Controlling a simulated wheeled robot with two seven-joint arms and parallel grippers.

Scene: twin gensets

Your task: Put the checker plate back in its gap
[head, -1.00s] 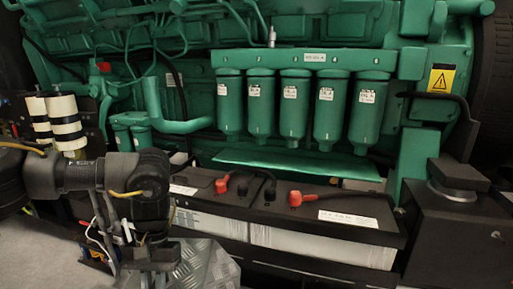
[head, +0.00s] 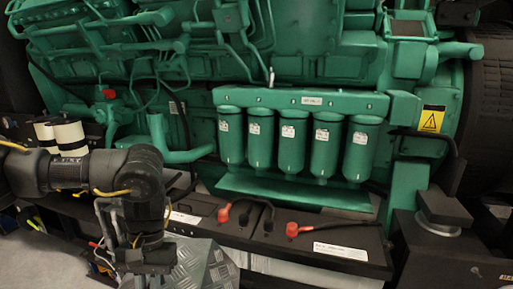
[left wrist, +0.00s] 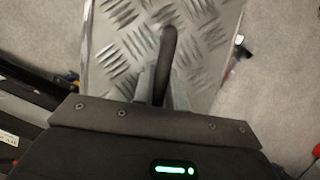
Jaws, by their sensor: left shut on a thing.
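The checker plate (head: 205,266) is a silver sheet with a raised tread pattern, low in the head view beside my left gripper. In the left wrist view the plate (left wrist: 115,40) hangs ahead of the gripper, over grey floor. My left gripper (left wrist: 165,85) is shut on the plate, at a dark upright handle-like bar (left wrist: 167,55). In the head view my left gripper (head: 150,275) is cut by the bottom edge. The plate's lower part is out of frame there. I cannot make out the gap. My right gripper is not in view.
A green engine with several filter canisters (head: 292,148) fills the back. Batteries with red terminal caps (head: 292,230) stand in front of it. A black box-like mount (head: 440,240) is at right. Cables and small coloured items (head: 100,250) lie at lower left.

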